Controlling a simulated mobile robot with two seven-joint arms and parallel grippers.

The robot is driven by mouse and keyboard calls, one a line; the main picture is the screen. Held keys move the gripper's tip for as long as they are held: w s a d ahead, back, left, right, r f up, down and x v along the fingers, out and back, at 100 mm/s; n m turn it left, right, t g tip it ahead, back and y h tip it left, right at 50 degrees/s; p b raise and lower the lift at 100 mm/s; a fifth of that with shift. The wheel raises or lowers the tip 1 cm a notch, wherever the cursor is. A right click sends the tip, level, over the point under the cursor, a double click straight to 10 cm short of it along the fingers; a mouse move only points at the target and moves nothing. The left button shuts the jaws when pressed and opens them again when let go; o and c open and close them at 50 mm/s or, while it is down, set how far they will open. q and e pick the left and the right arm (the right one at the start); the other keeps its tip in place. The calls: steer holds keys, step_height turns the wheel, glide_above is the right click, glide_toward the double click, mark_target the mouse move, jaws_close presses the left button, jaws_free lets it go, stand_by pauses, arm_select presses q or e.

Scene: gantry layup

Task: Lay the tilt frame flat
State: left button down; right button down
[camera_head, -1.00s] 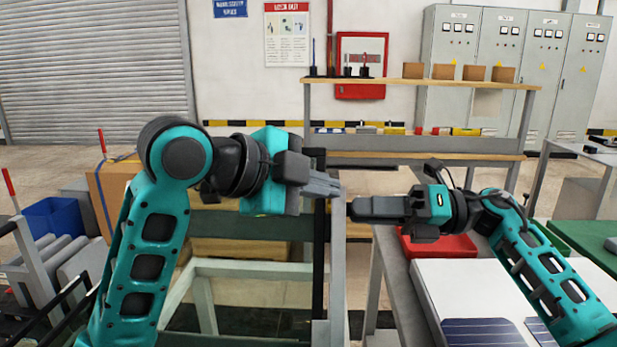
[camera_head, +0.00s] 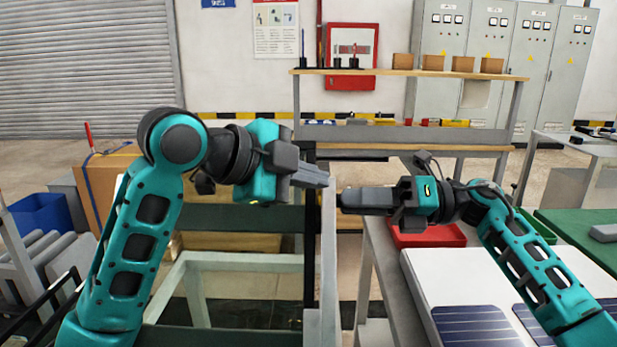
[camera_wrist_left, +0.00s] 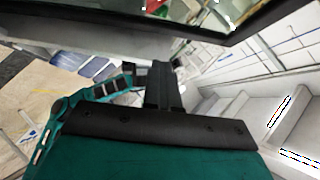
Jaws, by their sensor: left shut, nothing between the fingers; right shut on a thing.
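The tilt frame appears as an upright grey post (camera_head: 328,255) beside a black post (camera_head: 309,235), with dark crossbars (camera_head: 245,218) running left from it. I cannot tell its exact tilt. My left gripper (camera_head: 326,178) is shut and empty, its tip in front of the posts. In the left wrist view its fingers (camera_wrist_left: 162,85) point toward a dark-edged glassy panel (camera_wrist_left: 190,12). My right gripper (camera_head: 344,198) is shut with its fingertips at the grey post's right side, on the tilt frame. The exact grip point is hidden.
A grey bench on the right carries a white panel stack (camera_head: 425,285) with dark solar cells and a red tray (camera_head: 425,236). A shelf rack (camera_head: 420,73) stands behind. A blue bin (camera_head: 38,215) is far left.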

arm_select(q)
steer(key=shift+w+f, duration=0.2)
steer(key=shift+f, duration=0.1)
arm_select(e)
steer(key=c, duration=1)
jaws_free()
steer(key=shift+s+r+n+g, duration=0.3)
steer(key=shift+s+g, duration=0.1)
steer(key=shift+s, duration=0.05)
steer(key=shift+o, duration=0.2)
